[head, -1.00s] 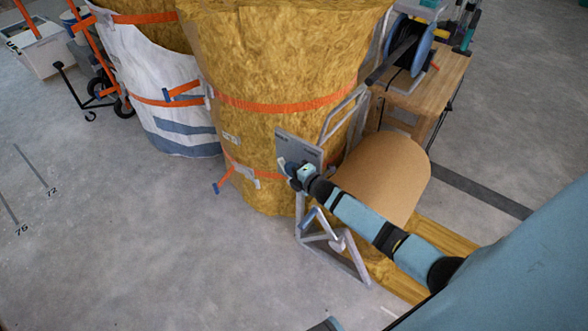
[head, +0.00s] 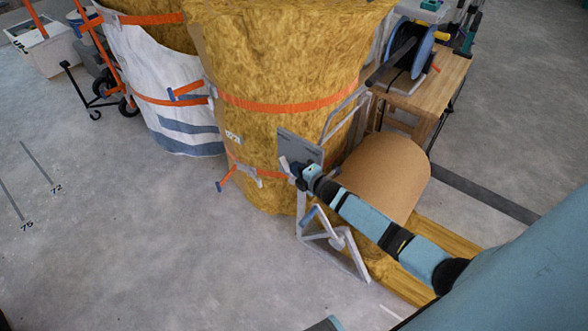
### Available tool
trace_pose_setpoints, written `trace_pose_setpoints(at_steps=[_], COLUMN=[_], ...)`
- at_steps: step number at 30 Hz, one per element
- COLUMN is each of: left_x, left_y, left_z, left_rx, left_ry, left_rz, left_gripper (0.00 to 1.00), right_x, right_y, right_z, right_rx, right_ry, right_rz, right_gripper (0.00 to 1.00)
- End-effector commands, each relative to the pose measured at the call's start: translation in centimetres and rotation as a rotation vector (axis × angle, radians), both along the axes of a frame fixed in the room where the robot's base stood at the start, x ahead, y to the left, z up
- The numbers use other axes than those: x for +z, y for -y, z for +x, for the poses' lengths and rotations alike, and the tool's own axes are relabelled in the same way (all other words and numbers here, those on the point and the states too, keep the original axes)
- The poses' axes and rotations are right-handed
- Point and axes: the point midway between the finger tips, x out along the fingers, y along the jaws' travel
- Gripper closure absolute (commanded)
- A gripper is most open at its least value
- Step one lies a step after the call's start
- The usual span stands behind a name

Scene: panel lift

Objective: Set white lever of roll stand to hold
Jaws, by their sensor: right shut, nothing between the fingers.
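The roll stand (head: 334,236) is a grey metal frame that carries a large brown roll (head: 388,176). A grey plate (head: 300,146) with small dark markings stands upright at the near end of the roll. A short pale piece, which looks like the white lever (head: 285,164), shows at the lower left of the plate. My right gripper (head: 295,170) is shut and empty, in front of the plate's lower part and right beside this piece. I cannot tell whether they touch. The gripper hides part of the plate and lever.
A crank with a blue grip (head: 308,216) sits low on the stand. Tall yellow insulation rolls with orange straps (head: 275,105) stand behind. A wooden bench (head: 440,85) with a blue reel is at the back right. The floor at left front is clear.

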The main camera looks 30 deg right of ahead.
Motion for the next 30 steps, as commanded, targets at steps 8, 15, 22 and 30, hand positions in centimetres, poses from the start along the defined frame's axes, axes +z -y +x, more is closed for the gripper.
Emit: trace_pose_setpoints(at_steps=[8, 15, 22, 30], left_x=[0.0, 0.5, 0.5, 0.4], left_y=[-0.3, -0.2, -0.3, -0.3], left_z=[-0.7, -0.2, -0.3, -0.3], left_rx=[0.007, 0.013, 0.015, 0.015], left_ry=[-0.040, -0.037, -0.039, -0.041], left_rz=[0.003, -0.006, -0.006, -0.006], left_gripper=[0.45, 0.45, 0.45, 0.45], right_x=[3.3, 5.0, 5.5, 5.5], right_y=[1.3, 1.8, 1.9, 1.9], right_z=[-4.8, -8.0, -8.8, -8.7], right_rx=[0.002, 0.001, 0.001, 0.001], right_ry=[-0.002, -0.002, -0.001, -0.001], right_rz=[-0.003, -0.002, -0.001, -0.001], right_gripper=[1.00, 1.00, 1.00, 1.00])
